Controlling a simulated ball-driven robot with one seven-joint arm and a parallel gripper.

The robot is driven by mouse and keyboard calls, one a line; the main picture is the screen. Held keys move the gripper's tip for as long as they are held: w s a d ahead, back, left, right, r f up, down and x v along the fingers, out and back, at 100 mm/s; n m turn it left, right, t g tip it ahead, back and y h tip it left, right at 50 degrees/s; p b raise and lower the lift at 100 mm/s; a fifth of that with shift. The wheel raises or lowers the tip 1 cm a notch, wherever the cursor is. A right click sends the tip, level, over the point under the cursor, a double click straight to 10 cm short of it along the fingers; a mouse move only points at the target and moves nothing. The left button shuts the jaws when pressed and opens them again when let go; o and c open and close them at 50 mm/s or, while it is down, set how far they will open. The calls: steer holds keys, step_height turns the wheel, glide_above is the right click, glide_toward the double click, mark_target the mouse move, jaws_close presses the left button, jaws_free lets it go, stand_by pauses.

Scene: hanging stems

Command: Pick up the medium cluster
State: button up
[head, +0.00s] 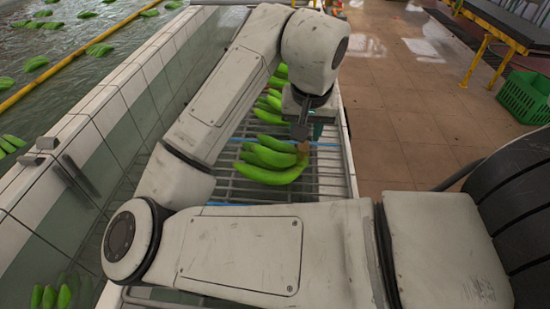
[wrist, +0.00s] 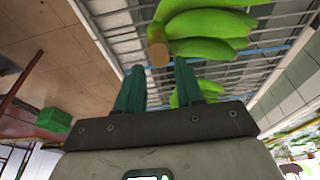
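A cluster of green bananas (head: 270,160) lies on a metal-slatted rack, its brown stem end pointing right. More green bananas (head: 270,108) lie behind it on the same rack; I cannot tell by name which is the medium cluster. My gripper (head: 303,130) is above the nearest cluster's stem end and partly hides the bananas behind. In the wrist view my gripper (wrist: 160,65) has its two green fingers apart with nothing between them. The cut stem (wrist: 158,53) of a cluster (wrist: 208,28) shows just beyond the fingertips. Another cluster (wrist: 196,92) shows partly behind the right finger.
The slatted rack (head: 325,178) runs between a tiled wall (head: 120,108) and a pale rim. Water (head: 55,45) with floating bananas lies beyond the wall at left. A green crate (head: 525,97) and a yellow-legged table (head: 490,45) stand at right. The brown floor (head: 410,110) is clear.

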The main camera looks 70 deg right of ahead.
mark_target(303, 146)
steer(key=x, duration=0.5)
jaws_close()
stand_by(0.3)
